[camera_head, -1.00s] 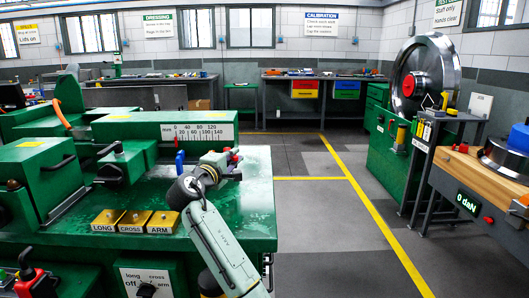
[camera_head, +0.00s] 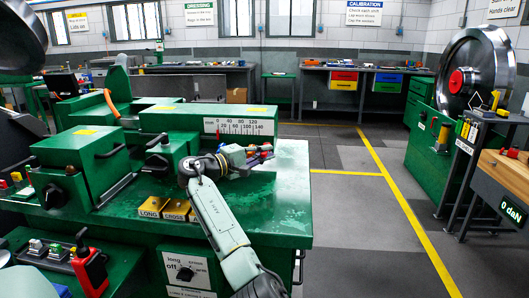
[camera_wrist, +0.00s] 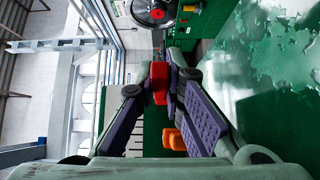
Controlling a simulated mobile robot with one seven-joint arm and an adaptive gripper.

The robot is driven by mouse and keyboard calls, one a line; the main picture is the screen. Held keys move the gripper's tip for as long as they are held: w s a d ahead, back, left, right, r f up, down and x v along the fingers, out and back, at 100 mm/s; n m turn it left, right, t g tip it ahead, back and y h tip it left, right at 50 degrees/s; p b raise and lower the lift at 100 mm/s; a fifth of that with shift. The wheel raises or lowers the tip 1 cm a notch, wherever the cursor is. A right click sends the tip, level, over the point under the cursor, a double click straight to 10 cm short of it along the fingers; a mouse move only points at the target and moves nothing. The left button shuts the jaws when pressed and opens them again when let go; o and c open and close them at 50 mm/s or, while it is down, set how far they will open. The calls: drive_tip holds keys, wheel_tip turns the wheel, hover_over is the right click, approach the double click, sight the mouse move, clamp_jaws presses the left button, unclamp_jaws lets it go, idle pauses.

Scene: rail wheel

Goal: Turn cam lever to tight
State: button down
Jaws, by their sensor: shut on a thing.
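My gripper (camera_head: 258,157) is over the right part of the green machine bench, beside the scale block. In the wrist view its two purple-padded fingers (camera_wrist: 158,92) close on a red block-like part (camera_wrist: 159,72). This red part appears to be the cam lever's grip; its shaft and pivot are hidden, so I cannot tell the lever's angle. Red also shows at the fingertips in the head view (camera_head: 266,147). An orange part (camera_wrist: 174,139) lies below the red part in the wrist view, near the right finger.
The scale block (camera_head: 240,127) stands just behind my gripper. Yellow blocks labelled LONG and CROSS (camera_head: 164,207) sit at the bench front, partly behind my arm. The wet bench top (camera_head: 285,200) is clear to the right. A large wheel (camera_head: 477,75) stands at far right.

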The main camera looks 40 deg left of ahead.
drive_tip(key=shift+r, duration=0.1)
drive_tip(key=c, duration=1.7)
unclamp_jaws()
drive_tip(key=shift+s, duration=0.1)
drive_tip(key=s, duration=0.4)
drive_tip(key=s+a, duration=0.1)
drive_tip(key=s, duration=0.2)
drive_tip(key=s+a, duration=0.1)
drive_tip(key=s, duration=0.3)
drive_tip(key=shift+s+a, duration=0.15)
drive_tip(key=shift+s, duration=0.15)
